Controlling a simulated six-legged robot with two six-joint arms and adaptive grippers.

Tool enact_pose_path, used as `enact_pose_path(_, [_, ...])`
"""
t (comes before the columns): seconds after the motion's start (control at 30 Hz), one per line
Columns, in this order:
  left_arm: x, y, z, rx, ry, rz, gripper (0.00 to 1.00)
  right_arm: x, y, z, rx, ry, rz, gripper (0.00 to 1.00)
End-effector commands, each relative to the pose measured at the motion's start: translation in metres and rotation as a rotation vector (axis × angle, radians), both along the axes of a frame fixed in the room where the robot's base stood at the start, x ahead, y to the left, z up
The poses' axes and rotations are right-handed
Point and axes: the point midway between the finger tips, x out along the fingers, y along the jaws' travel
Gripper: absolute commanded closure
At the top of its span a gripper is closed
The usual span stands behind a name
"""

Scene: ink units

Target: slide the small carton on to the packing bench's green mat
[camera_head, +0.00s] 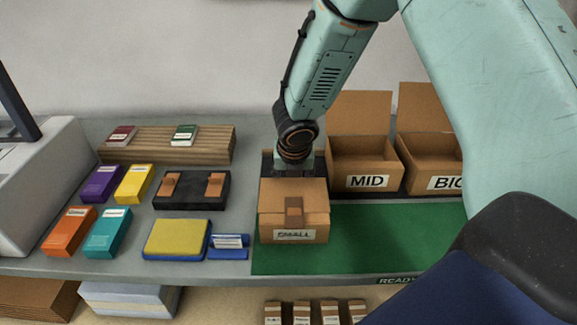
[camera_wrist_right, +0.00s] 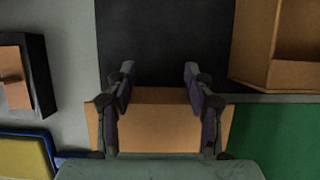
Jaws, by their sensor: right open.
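The small carton (camera_head: 275,225), brown, closed and labelled SMALL, stands upright at the left end of the green mat (camera_head: 390,235) in the head view. Its front part is over the mat; its far bottom edge is hidden. My right gripper (camera_head: 293,168) points down at the carton's back side, its tips partly hidden there. In the right wrist view, my right gripper (camera_wrist_right: 158,78) is open, its two fingers apart across the carton's top (camera_wrist_right: 160,125) and reaching past its far edge over a dark pad (camera_wrist_right: 165,40). Contact cannot be told. My left gripper is not in view.
Open cartons MID (camera_head: 362,165) and BIG (camera_head: 430,165) stand behind the mat. Left of the carton are a yellow-and-blue pad (camera_head: 177,238), a black tray (camera_head: 192,200) and several coloured ink boxes (camera_head: 101,185). The mat right of the carton is clear.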

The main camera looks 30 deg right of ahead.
Motion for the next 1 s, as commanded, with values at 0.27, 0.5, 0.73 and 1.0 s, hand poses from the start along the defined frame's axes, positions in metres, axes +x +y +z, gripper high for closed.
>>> enact_pose_path(0.27, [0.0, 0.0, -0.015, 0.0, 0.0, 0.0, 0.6, -0.012, 0.008, -0.001, 0.0, 0.0, 0.001, 0.47])
enact_pose_path(0.5, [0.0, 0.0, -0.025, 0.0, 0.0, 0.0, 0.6, -0.023, 0.014, -0.002, 0.0, 0.001, 0.002, 0.47])
enact_pose_path(0.73, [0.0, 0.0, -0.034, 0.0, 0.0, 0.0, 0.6, -0.033, 0.021, -0.001, 0.001, 0.001, 0.002, 0.47])
enact_pose_path(1.0, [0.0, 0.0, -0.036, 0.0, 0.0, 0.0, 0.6, -0.037, 0.024, 0.0, 0.001, 0.001, 0.001, 0.47])
